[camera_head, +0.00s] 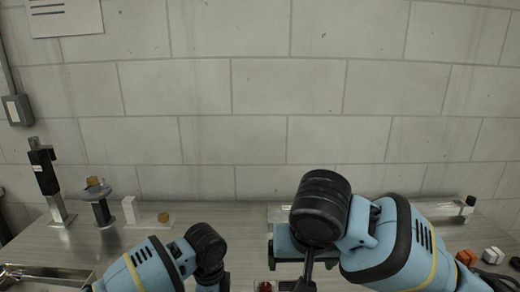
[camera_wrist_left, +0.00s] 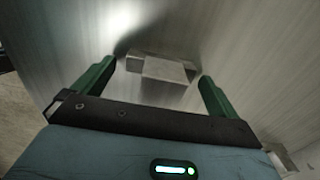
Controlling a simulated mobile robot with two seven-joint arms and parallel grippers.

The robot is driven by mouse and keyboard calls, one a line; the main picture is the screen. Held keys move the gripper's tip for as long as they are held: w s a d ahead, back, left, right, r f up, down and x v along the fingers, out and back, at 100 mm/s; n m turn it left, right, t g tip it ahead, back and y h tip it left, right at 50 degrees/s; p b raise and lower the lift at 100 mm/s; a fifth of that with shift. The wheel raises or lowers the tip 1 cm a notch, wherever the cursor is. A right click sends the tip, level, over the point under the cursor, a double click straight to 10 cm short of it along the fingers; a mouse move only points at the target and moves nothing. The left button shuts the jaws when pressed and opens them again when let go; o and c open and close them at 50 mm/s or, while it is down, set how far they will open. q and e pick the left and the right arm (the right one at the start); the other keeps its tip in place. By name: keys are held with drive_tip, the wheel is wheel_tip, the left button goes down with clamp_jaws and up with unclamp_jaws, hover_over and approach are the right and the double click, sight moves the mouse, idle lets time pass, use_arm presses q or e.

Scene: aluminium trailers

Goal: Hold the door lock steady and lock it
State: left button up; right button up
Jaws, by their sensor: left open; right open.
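A small grey metal block (camera_wrist_left: 166,70), which looks like the door lock, sits against a brushed metal surface (camera_wrist_left: 210,30) in the left wrist view. My left gripper (camera_wrist_left: 158,78) is open, its two green fingers apart on either side of the block; I cannot tell whether they touch it. In the head view my right gripper (camera_head: 296,283) is at the bottom edge, right of centre, partly hidden by its own wrist. It is open, and no object shows clearly between its fingers. The lock is not clearly visible in the head view.
A grey bench (camera_head: 60,246) runs along a block wall (camera_head: 250,90). Clamp-like stands (camera_head: 48,182) and small blocks stand at the left. Orange and white pieces (camera_head: 492,255) lie at the right. A metal tray (camera_head: 40,276) is at the lower left.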

use_arm(q)
wheel_tip(320, 180, up, 12)
drive_tip(key=shift+r, duration=0.1)
idle(0.5)
